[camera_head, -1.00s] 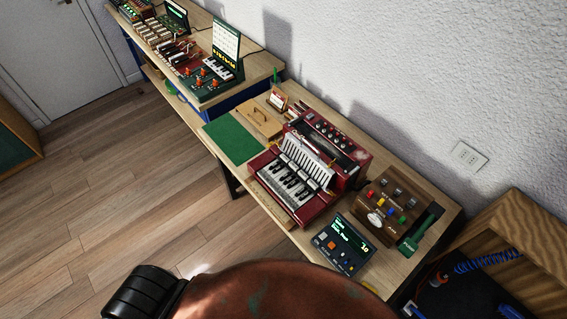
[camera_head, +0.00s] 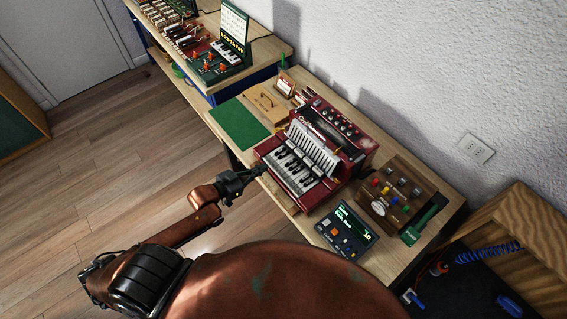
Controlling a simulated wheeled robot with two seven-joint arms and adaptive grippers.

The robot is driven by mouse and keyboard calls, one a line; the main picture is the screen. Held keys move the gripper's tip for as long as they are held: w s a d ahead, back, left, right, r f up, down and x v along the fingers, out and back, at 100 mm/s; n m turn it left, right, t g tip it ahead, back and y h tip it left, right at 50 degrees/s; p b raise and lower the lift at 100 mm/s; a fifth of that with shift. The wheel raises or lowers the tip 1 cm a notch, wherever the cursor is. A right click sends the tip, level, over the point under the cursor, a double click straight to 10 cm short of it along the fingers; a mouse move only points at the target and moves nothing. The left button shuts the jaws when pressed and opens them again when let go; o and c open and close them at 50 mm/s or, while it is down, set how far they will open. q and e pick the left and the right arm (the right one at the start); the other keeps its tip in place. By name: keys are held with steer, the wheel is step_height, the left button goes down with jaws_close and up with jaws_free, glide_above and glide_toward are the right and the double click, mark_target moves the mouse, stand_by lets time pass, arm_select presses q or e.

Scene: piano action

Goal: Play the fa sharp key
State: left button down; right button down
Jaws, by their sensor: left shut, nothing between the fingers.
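A red accordion-like keyboard instrument (camera_head: 352,165) stands on the wooden table, with a row of white and black piano keys (camera_head: 292,172) along its left front side. The fa sharp key is one of the small black keys; I cannot tell which at this size. My left gripper (camera_head: 262,170) comes in from the lower left. It is shut and empty, with its tips close to the left end of the keys; I cannot tell whether they touch. My right gripper is not in view.
A dark display box (camera_head: 345,232) with green text stands to the front right. A wooden box with coloured knobs (camera_head: 393,192) is to the right. A green mat (camera_head: 239,124) and a wooden case (camera_head: 266,104) lie behind. The floor at left is clear.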

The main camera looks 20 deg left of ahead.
arm_select(q)
steer(key=shift+d+r+h, duration=0.2)
steer(key=shift+d+r, duration=0.2)
steer(key=shift+r, duration=0.2)
steer(key=shift+d+r+h, duration=0.2)
steer(key=shift+d+r, duration=0.2)
steer(key=shift+r, duration=0.2)
glide_above(284, 167)
step_height(284, 167, down, 2)
step_height(284, 167, down, 3)
steer(key=shift+r, duration=0.1)
steer(key=shift+f, duration=0.85)
steer(key=shift+s, duration=0.1)
